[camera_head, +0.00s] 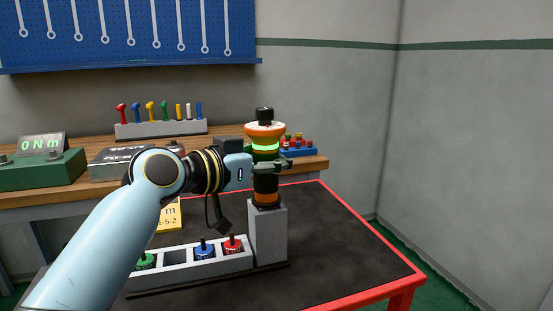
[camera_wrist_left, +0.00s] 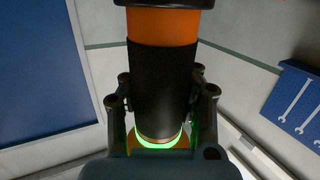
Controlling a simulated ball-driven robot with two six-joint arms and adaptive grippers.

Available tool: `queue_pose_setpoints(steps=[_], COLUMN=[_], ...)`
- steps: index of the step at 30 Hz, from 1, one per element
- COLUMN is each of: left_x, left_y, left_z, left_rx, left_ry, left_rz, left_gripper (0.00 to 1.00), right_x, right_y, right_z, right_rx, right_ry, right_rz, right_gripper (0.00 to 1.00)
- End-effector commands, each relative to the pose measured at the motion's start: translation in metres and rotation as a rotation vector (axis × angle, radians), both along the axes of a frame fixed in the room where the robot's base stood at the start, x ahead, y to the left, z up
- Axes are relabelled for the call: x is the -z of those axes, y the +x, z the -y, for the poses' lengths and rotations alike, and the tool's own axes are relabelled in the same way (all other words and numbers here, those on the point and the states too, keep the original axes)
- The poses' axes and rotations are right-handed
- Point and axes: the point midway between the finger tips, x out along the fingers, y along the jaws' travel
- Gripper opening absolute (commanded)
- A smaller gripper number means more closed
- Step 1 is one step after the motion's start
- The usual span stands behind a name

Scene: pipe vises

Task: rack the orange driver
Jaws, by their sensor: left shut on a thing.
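The orange driver (camera_head: 265,131) is upright, with an orange top, a glowing green ring and a black grip. My left gripper (camera_head: 272,164) is shut around its black grip. In the left wrist view the driver (camera_wrist_left: 163,75) stands between the two fingers, with the green ring close to the palm. Its lower orange end meets the top of a tall grey post (camera_head: 268,235). I cannot tell whether it sits inside the post or just over it. My right gripper is not in view.
A grey rack (camera_head: 180,257) beside the post holds green, blue (camera_head: 204,248) and red (camera_head: 233,244) bits, with one empty slot. A yellow card (camera_head: 168,215) stands behind my arm. The dark red-edged table (camera_head: 345,250) is clear at the right. A wooden bench (camera_head: 312,163) stands behind.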

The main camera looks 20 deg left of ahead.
Motion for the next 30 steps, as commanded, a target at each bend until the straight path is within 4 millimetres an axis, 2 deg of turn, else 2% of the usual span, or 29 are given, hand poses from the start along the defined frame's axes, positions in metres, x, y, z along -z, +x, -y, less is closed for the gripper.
queue_pose_setpoints(steps=[30], left_x=[0.0068], left_y=[0.0001], left_z=[0.0001], left_rx=[0.0], left_ry=[-0.001], left_rz=[0.002], left_gripper=[0.0], right_x=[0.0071], right_y=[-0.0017], right_z=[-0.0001], right_rx=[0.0], right_ry=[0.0], right_rz=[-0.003], right_gripper=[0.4])
